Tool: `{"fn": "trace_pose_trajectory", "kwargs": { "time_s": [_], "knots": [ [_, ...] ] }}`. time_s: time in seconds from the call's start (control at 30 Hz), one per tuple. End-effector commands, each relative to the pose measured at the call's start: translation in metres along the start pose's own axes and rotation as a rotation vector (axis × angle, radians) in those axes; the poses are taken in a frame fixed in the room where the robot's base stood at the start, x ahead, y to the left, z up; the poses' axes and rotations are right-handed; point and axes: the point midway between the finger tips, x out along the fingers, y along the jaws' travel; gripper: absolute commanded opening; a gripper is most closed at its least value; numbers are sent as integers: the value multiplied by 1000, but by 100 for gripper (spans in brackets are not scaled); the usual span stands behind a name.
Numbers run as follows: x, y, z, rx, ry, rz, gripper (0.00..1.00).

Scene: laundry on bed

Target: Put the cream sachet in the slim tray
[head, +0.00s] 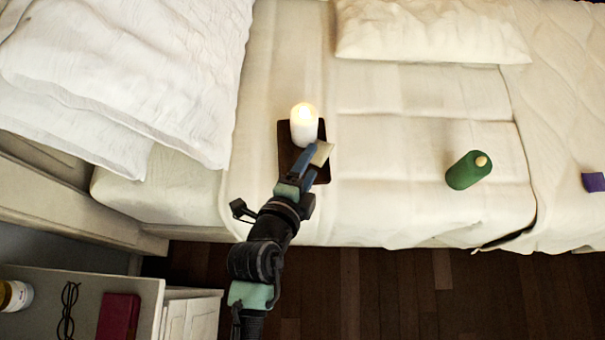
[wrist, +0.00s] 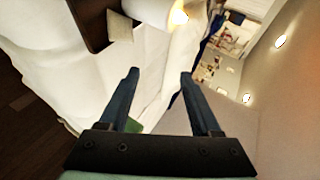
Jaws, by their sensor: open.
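The slim tray (head: 286,155) is dark brown and lies on the bed, left of centre in the head view. It also shows at the upper left of the wrist view (wrist: 90,18). The cream sachet (head: 322,153) is small and square, at the tray's right side. In the wrist view the sachet (wrist: 120,27) overlaps the tray's edge; I cannot tell if it lies wholly inside. My gripper (head: 307,160) is over the tray's near end and hides part of it. In the wrist view the gripper (wrist: 160,74) is open, with nothing between its fingers and the sachet apart from them.
A white candle-like cylinder (head: 303,127) with a glowing top stands on the tray's far part. A green bottle (head: 467,171) is to the right, and a purple block (head: 594,182) at the far right. Pillows (head: 130,70) fill the upper left.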

Motion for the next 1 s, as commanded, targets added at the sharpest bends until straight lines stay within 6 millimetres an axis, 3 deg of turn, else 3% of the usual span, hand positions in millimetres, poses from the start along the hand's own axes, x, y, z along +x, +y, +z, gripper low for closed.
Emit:
{"fn": "trace_pose_trajectory", "kwargs": {
  "time_s": [0.1,0.3,0.6,0.7,0.77,0.87,1.0],
  "knots": [
    [-18,1,0,1,0,2,65],
    [-34,0,0,-1,1,0,65],
    [-37,0,0,-2,1,0,65],
    [-34,-10,-5,-24,4,-22,65],
    [-29,-28,-13,-69,11,-59,65],
    [-18,-83,-32,-196,33,-168,65],
    [-21,-198,-58,-434,97,-385,65]
  ]
}}
